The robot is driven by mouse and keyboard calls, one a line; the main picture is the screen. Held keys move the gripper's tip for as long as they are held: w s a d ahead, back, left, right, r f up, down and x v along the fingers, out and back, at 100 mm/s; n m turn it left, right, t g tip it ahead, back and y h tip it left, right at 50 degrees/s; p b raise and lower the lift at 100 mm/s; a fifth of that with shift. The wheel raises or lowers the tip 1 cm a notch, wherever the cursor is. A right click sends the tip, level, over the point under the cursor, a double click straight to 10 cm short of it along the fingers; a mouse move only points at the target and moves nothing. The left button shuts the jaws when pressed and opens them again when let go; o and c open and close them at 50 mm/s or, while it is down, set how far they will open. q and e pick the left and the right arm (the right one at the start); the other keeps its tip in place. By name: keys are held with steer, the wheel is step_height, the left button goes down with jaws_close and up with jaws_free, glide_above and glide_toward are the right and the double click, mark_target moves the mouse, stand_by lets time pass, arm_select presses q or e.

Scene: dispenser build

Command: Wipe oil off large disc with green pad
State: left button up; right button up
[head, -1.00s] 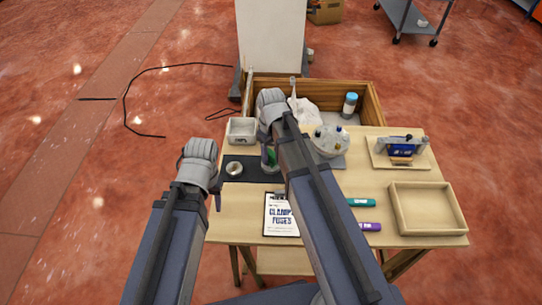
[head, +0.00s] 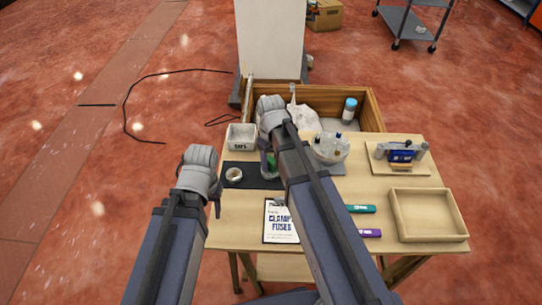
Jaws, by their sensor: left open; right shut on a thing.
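My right gripper (head: 265,150) points down over the dark mat (head: 262,183). It is shut on a green thing (head: 271,163), which looks like the green pad and is partly hidden by my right arm. No large disc can be clearly made out; my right arm hides part of the mat. A small pale ring (head: 234,175) lies on the mat's left part. My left gripper (head: 217,205) is open and empty at the table's left edge, below the ring in the picture.
A round clear container (head: 331,152) with blue-topped items stands right of my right arm. A small white bin (head: 241,137) stands behind the mat. A clipboard (head: 281,222), teal and purple markers, a blue device (head: 401,156) and an empty wooden tray (head: 428,215) occupy the table's front and right.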

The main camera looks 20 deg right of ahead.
steer(key=shift+s+a, duration=0.15)
steer(key=shift+s, duration=0.35)
arm_select(q)
steer(key=shift+r, duration=0.1)
arm_select(e)
steer(key=shift+s+a, duration=0.25)
steer(key=shift+s, duration=0.55)
steer(key=shift+s+a, duration=0.2)
steer(key=shift+s, duration=0.6)
arm_select(q)
steer(key=shift+r, duration=0.1)
arm_select(e)
steer(key=shift+w+r, duration=0.1)
steer(key=shift+r, duration=0.05)
arm_select(q)
step_height(320, 180, up, 6)
steer(key=p, duration=0.6)
arm_select(e)
step_height(320, 180, up, 6)
steer(key=shift+f, duration=0.1)
arm_select(q)
step_height(320, 180, up, 3)
steer(key=p, duration=0.3)
arm_select(e)
step_height(320, 180, up, 3)
steer(key=shift+r, duration=0.1)
